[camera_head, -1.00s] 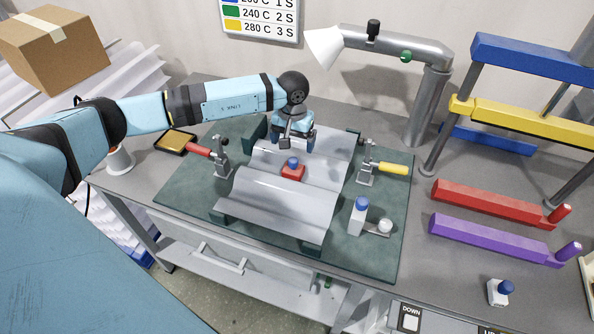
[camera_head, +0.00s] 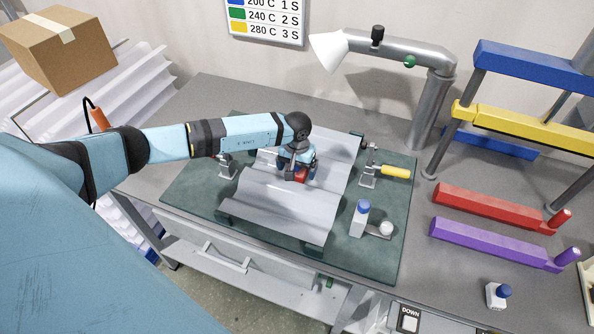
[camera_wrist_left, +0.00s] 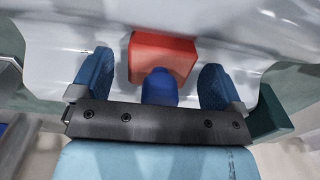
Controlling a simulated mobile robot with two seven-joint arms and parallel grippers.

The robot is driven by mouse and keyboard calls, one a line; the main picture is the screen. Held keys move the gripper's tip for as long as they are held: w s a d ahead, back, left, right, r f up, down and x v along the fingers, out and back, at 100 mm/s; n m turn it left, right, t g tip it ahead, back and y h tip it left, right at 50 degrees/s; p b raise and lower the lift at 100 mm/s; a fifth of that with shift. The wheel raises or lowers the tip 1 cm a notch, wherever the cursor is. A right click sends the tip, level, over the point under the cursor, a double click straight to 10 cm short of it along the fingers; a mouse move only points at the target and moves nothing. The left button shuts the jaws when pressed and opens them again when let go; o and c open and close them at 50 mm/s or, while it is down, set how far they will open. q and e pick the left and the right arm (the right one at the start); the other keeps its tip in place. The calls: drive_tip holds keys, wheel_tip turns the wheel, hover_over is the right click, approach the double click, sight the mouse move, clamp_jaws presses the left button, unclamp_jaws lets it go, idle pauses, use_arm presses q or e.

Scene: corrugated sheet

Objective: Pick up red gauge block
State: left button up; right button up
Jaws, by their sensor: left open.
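The red gauge block (camera_head: 302,175) sits in a valley of the grey corrugated sheet (camera_head: 275,202), mostly hidden behind my left gripper in the head view. In the left wrist view the red block (camera_wrist_left: 163,52) shows with its blue knob (camera_wrist_left: 159,88) toward me. My left gripper (camera_head: 298,172) is open over it. In the left wrist view its two blue fingertips (camera_wrist_left: 157,80) stand on either side of the knob, with gaps on both sides. My right gripper is not in view.
The sheet lies on a green mat (camera_head: 190,198) with toggle clamps, one with a yellow handle (camera_head: 395,172). A lamp-like grey arm (camera_head: 400,47) rises behind. Red (camera_head: 490,207) and purple (camera_head: 490,243) bars lie farther right.

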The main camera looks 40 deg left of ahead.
use_arm(q)
drive_tip(key=c, duration=1.1)
drive_tip(key=shift+r, duration=0.1)
